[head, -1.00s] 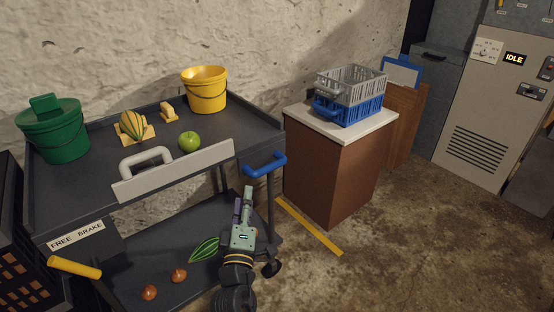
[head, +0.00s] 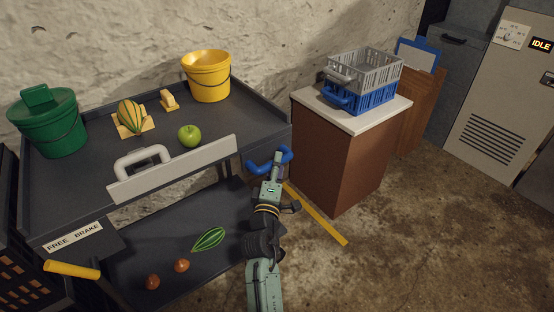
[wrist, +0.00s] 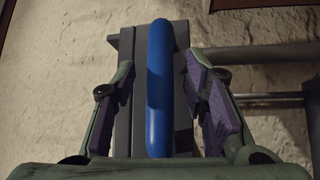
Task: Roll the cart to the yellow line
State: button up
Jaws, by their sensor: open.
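The dark grey cart (head: 80,182) has two shelves and stands at the left against the wall. Its blue handle (head: 263,168) sticks out at the right end. The yellow line (head: 322,221) is on the floor to the right of the cart, in front of the brown cabinet. My gripper (head: 277,163) is at the blue handle in the head view. In the wrist view the handle (wrist: 159,95) runs upright between the two open purple-padded fingers, with gaps on both sides. A yellow brake lever (head: 72,269) and a "FREE BRAKE" label (head: 73,237) are at the cart's lower left.
A brown cabinet (head: 340,155) with stacked crates stands right. Floor in front is clear.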

jog(key=shift+w+d, duration=0.1)
jog(key=shift+w, duration=0.55)
jog(key=shift+c, duration=0.5)
grip_shut()
